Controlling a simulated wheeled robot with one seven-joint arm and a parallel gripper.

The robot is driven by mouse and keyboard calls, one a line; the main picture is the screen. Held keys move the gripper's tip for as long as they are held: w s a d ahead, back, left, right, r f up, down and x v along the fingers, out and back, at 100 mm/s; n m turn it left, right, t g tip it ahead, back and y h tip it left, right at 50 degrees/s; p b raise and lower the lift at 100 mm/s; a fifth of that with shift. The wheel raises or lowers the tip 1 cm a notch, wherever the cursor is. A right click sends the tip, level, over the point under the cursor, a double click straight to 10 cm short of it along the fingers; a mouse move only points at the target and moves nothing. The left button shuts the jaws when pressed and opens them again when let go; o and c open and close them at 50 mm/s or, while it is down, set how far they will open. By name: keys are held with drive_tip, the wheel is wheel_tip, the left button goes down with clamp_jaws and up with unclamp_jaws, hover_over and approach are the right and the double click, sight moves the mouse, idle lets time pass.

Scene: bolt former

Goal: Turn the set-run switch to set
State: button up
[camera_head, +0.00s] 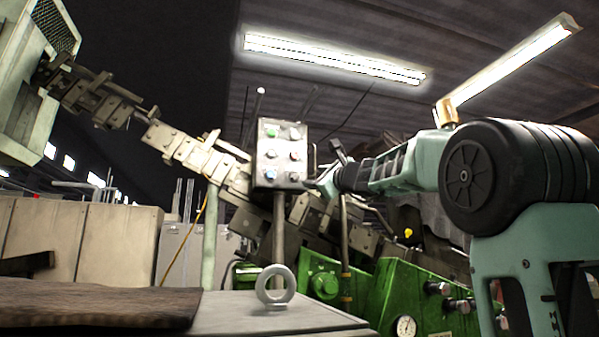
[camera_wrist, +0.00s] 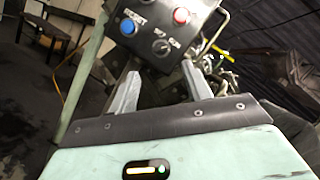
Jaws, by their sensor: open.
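The control box (camera_head: 281,148) stands on a post in the middle of the head view, with a green button and several other controls on its face. In the wrist view the box (camera_wrist: 150,60) fills the upper middle.
A bent metal handle or bar (camera_wrist: 215,35) is right of the box. Green machinery (camera_head: 375,290) and a lifting eye (camera_head: 275,285) stand below in the head view.

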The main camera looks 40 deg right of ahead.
sight(296, 175)
drive_tip(key=p+x, duration=0.3)
drive_tip(key=x, duration=0.5)
drive_tip(key=shift+r, duration=0.1)
drive_tip(key=shift+w+d+p, duration=0.15)
drive_tip(key=shift+w+p, duration=0.2)
drive_tip(key=shift+w, duration=0.35)
drive_tip(key=shift+c, duration=0.3)
drive_tip(key=c, duration=0.9)
